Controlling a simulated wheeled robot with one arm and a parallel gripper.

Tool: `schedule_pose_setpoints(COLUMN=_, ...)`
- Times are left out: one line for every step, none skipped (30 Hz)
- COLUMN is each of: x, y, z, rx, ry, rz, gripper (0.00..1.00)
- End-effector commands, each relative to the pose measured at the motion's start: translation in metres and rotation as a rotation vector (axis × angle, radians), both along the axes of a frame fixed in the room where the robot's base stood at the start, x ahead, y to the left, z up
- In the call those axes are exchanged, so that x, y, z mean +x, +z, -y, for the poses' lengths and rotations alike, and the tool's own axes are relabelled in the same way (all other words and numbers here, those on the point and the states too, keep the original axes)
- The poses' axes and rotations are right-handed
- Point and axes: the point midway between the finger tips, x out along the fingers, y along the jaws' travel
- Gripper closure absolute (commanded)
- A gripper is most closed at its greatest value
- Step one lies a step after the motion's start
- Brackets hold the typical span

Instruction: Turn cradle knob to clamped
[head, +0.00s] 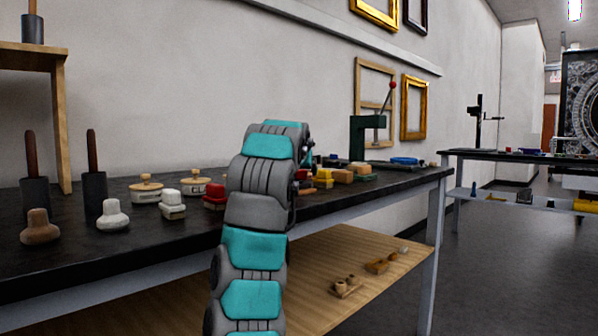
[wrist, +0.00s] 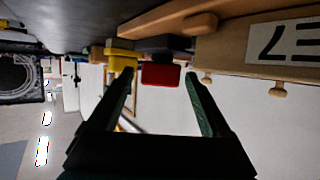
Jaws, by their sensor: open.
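My gripper (wrist: 159,78) is open in the wrist view, its two dark fingers spread with nothing held. A red block (wrist: 161,75) with a dark part against it shows between the fingertips; whether it is within the jaws or beyond them I cannot tell. A yellow piece (wrist: 121,54) is beside the left finger. A pale wooden box with a dark-lettered label (wrist: 284,42) and small round wooden knobs (wrist: 277,91) is at the right. I cannot tell which part is the cradle knob. In the head view my arm hides the gripper and the bench behind it.
The dark bench (head: 150,232) carries several stamp-like blocks and handled tools, including a white-topped block (head: 172,204) and a red one (head: 214,196). A green press (head: 368,138) stands farther back. A wooden lower shelf (head: 330,255) holds small pieces. Open floor (head: 510,235) lies at the right.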

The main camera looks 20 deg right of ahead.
Motion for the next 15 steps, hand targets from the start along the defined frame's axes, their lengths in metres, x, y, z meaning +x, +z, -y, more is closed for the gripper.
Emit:
schedule_pose_setpoints(x=0.0002, y=0.0001, z=0.0000, rx=0.000, ry=0.000, rz=0.000, gripper=0.18)
schedule_pose_setpoints(x=0.0002, y=0.0001, z=0.0000, rx=0.000, ry=0.001, rz=0.000, gripper=0.18)
schedule_pose_setpoints(x=0.0001, y=0.0001, z=-0.0001, rx=0.000, ry=0.000, rz=0.000, gripper=0.18)
schedule_pose_setpoints(x=0.0000, y=0.0002, z=-0.0001, rx=0.000, ry=0.001, rz=0.000, gripper=0.18)
schedule_pose_setpoints(x=0.0000, y=0.0002, z=0.0000, rx=0.001, ry=0.000, rz=0.000, gripper=0.18)
schedule_pose_setpoints(x=-0.0001, y=0.0003, z=0.0000, rx=0.001, ry=0.000, rz=0.000, gripper=0.18)
schedule_pose_setpoints(x=-0.0001, y=0.0003, z=-0.0001, rx=0.001, ry=0.001, rz=0.001, gripper=0.21)
schedule_pose_setpoints(x=-0.0001, y=0.0003, z=0.0000, rx=0.001, ry=0.000, rz=0.000, gripper=0.24)
schedule_pose_setpoints(x=-0.0001, y=0.0003, z=0.0000, rx=0.001, ry=0.000, rz=0.000, gripper=0.29)
schedule_pose_setpoints(x=-0.0001, y=0.0002, z=-0.0001, rx=0.001, ry=0.001, rz=0.001, gripper=0.32)
schedule_pose_setpoints(x=-0.0002, y=0.0003, z=0.0000, rx=0.001, ry=0.000, rz=0.000, gripper=0.35)
schedule_pose_setpoints(x=-0.0002, y=0.0003, z=0.0000, rx=0.001, ry=0.000, rz=0.000, gripper=0.40)
schedule_pose_setpoints(x=-0.0002, y=0.0003, z=0.0000, rx=0.001, ry=0.001, rz=0.001, gripper=0.43)
schedule_pose_setpoints(x=-0.0003, y=0.0003, z=0.0001, rx=0.001, ry=0.000, rz=0.000, gripper=0.47)
schedule_pose_setpoints(x=-0.0003, y=0.0003, z=-0.0001, rx=0.001, ry=0.001, rz=0.001, gripper=0.51)
